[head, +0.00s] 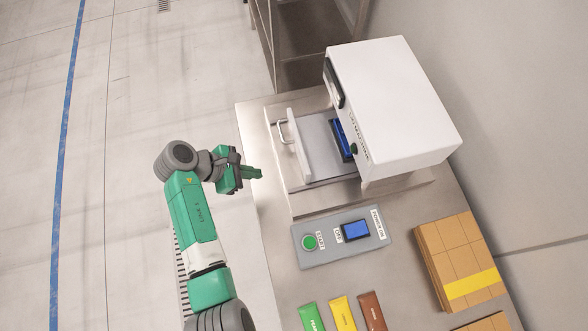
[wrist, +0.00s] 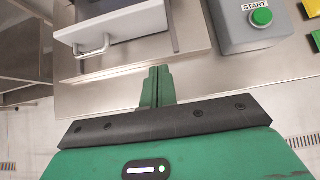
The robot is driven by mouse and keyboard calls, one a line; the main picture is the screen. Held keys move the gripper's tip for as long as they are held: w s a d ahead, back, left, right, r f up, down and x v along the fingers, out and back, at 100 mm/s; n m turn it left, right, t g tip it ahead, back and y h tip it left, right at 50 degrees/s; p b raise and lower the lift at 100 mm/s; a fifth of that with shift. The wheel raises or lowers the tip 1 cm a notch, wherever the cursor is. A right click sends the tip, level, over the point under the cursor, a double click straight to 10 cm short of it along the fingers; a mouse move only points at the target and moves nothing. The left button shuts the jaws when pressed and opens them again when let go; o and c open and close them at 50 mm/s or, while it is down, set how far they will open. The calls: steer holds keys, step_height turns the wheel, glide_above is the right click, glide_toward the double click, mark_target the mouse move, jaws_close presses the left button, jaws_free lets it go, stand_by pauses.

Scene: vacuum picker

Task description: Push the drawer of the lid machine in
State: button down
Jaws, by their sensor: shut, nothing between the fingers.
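The lid machine (head: 395,105) is a white box on the steel table in the head view. Its drawer (head: 299,145) is pulled out to the left, with a metal handle (head: 284,132) on its white front panel. A blue item (head: 343,138) shows at the drawer's inner end by the machine. My gripper (head: 258,173) is shut and empty, left of and a little below the drawer front in the picture, apart from it. In the wrist view the gripper fingers (wrist: 158,72) point at the table edge, with the drawer front (wrist: 115,28) and handle (wrist: 92,50) above left.
A grey control box (head: 340,238) with a green START button (head: 310,242) and a blue switch (head: 356,230) sits below the machine. Green, yellow and brown packets (head: 343,313) and cardboard boxes (head: 455,262) lie nearer the bottom. Open floor (head: 120,110) is on the left.

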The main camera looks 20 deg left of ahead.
steer(key=b, duration=0.3)
glide_toward(303, 175)
step_height(303, 175, down, 3)
steer(key=shift+s+a+f, duration=0.1)
steer(key=shift+s, duration=0.1)
steer(key=w+d, duration=0.2)
steer(key=d, duration=0.1)
steer(key=shift+w, duration=0.1)
steer(key=shift+w+d, duration=0.25)
steer(key=shift+d, duration=0.1)
